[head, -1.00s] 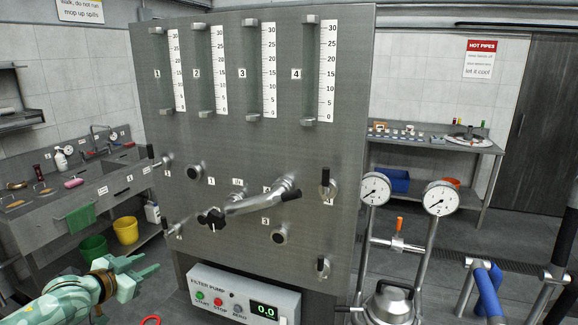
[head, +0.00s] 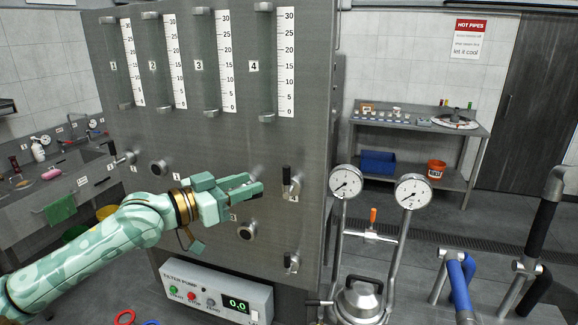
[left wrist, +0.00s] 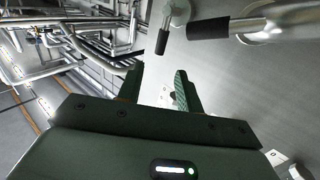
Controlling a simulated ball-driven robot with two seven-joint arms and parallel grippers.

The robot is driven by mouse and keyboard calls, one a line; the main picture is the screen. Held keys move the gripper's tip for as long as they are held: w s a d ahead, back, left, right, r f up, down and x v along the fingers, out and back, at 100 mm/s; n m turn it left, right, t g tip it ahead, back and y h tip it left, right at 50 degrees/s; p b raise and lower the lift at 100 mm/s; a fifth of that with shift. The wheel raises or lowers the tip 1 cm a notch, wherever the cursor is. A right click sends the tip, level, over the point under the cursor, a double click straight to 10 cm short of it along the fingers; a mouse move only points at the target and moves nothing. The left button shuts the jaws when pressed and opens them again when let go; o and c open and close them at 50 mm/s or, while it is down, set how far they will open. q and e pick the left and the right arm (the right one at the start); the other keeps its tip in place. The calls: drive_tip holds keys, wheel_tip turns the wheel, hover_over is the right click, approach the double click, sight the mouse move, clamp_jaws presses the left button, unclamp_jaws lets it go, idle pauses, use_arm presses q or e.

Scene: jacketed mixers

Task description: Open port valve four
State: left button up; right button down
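The steel panel (head: 215,135) carries several numbered gauge tubes. A valve with an upright black lever (head: 287,180) sits at the panel's right edge, with a small label beside it that appears to read 4. My left gripper (head: 255,184) is just left of this lever, in front of the panel, apart from it and empty. In the left wrist view its two fingers (left wrist: 158,82) are spread. A black handle (left wrist: 164,41) on a steel fitting shows beyond them; I cannot tell which valve it belongs to. My right gripper is not in view.
A round port (head: 247,231) is below my gripper. The filter pump box (head: 217,291) stands at the panel's foot. Two dial gauges (head: 346,181) on pipes and a steel vessel (head: 360,298) stand to the right.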

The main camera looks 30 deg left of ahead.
sight(287, 180)
use_arm(q)
drive_tip(key=shift+p+x, duration=1.35)
drive_tip(key=shift+x, duration=4.1)
clamp_jaws()
